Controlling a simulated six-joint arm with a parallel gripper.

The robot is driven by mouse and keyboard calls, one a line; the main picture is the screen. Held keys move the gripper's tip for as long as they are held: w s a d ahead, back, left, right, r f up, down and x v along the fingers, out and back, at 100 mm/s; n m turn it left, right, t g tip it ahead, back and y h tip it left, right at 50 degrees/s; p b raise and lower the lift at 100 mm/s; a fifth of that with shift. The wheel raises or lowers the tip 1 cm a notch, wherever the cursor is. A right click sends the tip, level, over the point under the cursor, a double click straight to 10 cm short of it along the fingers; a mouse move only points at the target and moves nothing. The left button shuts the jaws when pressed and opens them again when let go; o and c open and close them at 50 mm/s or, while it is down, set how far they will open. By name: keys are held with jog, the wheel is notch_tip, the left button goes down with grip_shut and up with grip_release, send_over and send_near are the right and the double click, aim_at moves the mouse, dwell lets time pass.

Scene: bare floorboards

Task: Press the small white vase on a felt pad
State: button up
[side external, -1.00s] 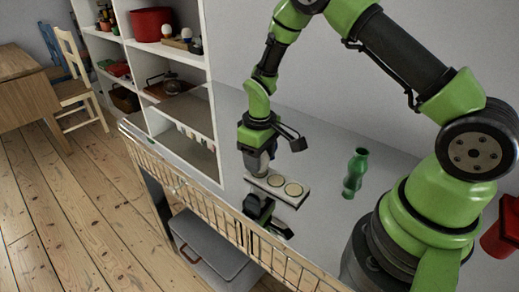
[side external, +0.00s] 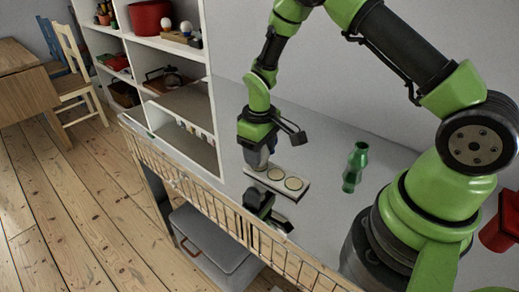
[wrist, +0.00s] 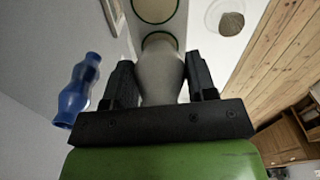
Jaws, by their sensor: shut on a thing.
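My gripper (wrist: 161,82) is shut on the small white vase (wrist: 160,75), which looks grey in the wrist view and stands between the two black fingers. In the side view my gripper (side external: 257,147) points down with the vase (side external: 258,160) under it, at the left end of a pale board (side external: 298,196) with round pads. Two cream pads (side external: 275,174) (side external: 293,183) show uncovered there. In the wrist view the vase's far end overlaps a dark-rimmed pad (wrist: 160,38). I cannot tell whether vase and pad touch.
A green wavy vase (side external: 355,167) stands right of the board. A blue wavy vase (wrist: 76,92) shows left of my fingers in the wrist view. A dark object (side external: 259,201) lies in front of the board. A white shelf unit (side external: 205,90) rises at the left.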

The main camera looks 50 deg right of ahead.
jog(key=shift+f, duration=0.7)
dwell(1.9)
jog(key=shift+r, duration=3.55)
